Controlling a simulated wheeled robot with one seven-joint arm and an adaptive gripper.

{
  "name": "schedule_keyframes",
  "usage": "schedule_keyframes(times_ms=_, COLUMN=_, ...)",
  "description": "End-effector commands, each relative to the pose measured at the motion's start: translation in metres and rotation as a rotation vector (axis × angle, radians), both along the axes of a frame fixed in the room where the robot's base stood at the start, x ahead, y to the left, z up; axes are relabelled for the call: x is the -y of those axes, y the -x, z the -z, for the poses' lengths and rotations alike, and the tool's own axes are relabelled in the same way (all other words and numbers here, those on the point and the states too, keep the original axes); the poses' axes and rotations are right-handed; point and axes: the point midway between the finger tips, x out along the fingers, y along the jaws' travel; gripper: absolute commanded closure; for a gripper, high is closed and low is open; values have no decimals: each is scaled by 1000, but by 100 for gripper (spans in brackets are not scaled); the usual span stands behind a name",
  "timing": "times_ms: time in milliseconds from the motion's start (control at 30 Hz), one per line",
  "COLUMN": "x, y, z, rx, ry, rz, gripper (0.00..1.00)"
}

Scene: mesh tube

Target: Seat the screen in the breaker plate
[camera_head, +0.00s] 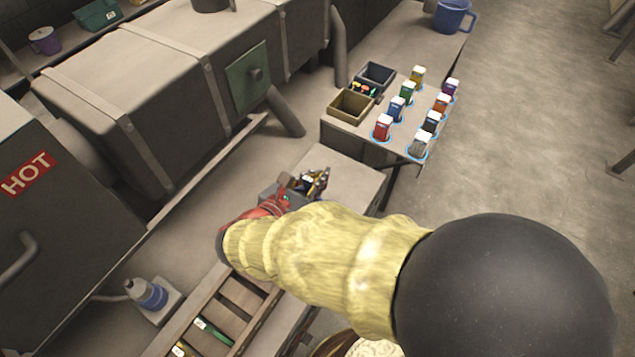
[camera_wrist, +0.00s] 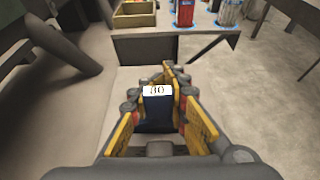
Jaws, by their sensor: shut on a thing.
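My gripper (camera_wrist: 160,115) has yellow and black fingers. It is shut on a dark blue block with a white label reading "80" (camera_wrist: 157,106), which I take to be the screen or its holder. In the head view my gripper (camera_head: 308,184) is over a pale bench, partly hidden by my arm. A small white top shows between its fingers there. I cannot make out the breaker plate in either view; my arm and gripper cover much of the bench.
A side table holds several white-topped coloured blocks, including a red one (camera_head: 382,127), an olive bin (camera_head: 350,106) and a dark bin (camera_head: 377,75). A wooden rack (camera_head: 243,295) lies lower left. A large machine marked HOT (camera_head: 28,174) stands left. Open floor is at right.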

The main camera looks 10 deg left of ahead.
Motion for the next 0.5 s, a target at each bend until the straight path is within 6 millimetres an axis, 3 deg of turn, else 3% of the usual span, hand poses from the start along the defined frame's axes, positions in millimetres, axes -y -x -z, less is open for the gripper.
schedule_keyframes(times_ms=100, x=0, y=0, z=16, rx=0, ry=0, rz=0, gripper=100)
schedule_keyframes(times_ms=500, x=0, y=0, z=19, rx=0, ry=0, rz=0, gripper=100)
